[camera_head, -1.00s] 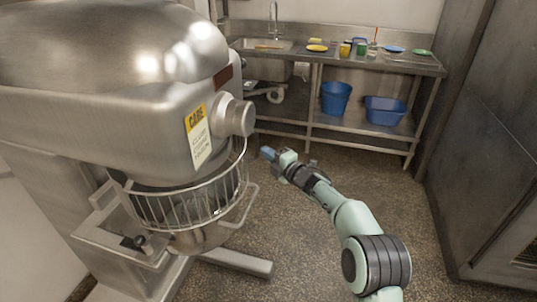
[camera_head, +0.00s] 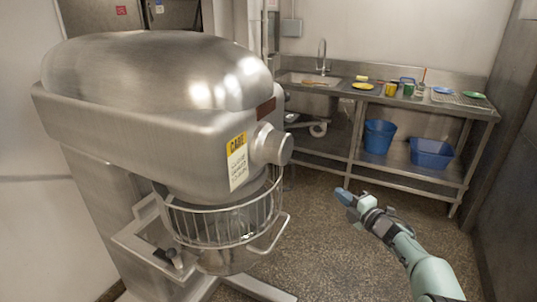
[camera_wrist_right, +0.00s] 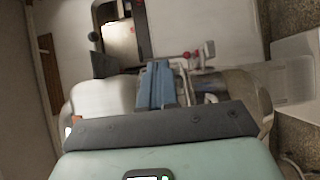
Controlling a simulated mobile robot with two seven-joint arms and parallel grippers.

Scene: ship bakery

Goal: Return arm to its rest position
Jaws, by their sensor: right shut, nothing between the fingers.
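My right arm comes in from the lower right in the head view. Its gripper (camera_head: 346,197) is in the air over the open floor, to the right of the mixer and apart from it. The blue fingers are together with nothing between them. They also show closed in the wrist view (camera_wrist_right: 157,85). My left gripper is in neither view.
A large steel mixer (camera_head: 150,110) with a wire bowl guard (camera_head: 222,222) fills the left. A steel sink table (camera_head: 440,100) with cups and plates stands at the back right. A blue bucket (camera_head: 379,136) and a blue bin (camera_head: 431,153) sit on its lower shelf.

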